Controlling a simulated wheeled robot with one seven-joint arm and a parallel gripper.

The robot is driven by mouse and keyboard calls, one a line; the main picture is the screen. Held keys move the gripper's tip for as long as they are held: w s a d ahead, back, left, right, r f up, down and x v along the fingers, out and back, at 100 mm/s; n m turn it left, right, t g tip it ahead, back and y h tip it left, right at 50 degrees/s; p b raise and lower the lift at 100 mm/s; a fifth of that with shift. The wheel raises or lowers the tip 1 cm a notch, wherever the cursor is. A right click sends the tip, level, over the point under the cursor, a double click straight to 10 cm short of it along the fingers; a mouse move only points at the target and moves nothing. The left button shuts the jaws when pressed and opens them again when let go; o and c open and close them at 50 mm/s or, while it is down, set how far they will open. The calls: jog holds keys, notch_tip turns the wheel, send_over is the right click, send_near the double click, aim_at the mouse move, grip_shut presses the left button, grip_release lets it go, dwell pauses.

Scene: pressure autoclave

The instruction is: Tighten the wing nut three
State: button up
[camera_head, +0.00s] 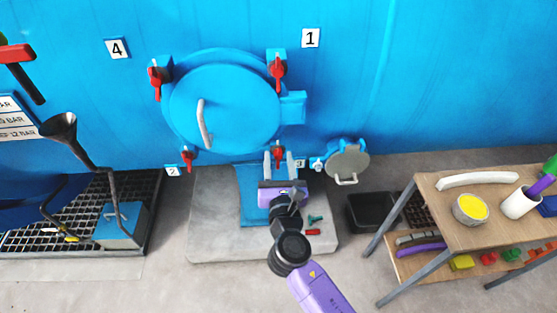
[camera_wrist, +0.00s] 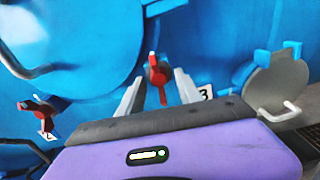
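The red wing nut three (camera_wrist: 158,75) sits at the lower right of the blue round autoclave door, beside the label 3 (camera_wrist: 205,93). Its wings stand nearly upright in the wrist view. In the head view the nut (camera_head: 278,152) shows just above my purple gripper body. My gripper (camera_wrist: 159,84) points at the nut with its two grey fingers well apart, one on each side. Clear gaps show between fingers and nut; I cannot tell how far the fingertips reach in depth. It also shows in the head view (camera_head: 279,160).
Other red wing nuts are at the lower left (camera_head: 187,155), upper right (camera_head: 277,68) and upper left (camera_head: 155,76). A small grey hatch (camera_head: 347,162) with a handle is to the right. A black bin (camera_head: 370,211) and a wooden table (camera_head: 440,205) stand farther right.

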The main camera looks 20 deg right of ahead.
grip_shut()
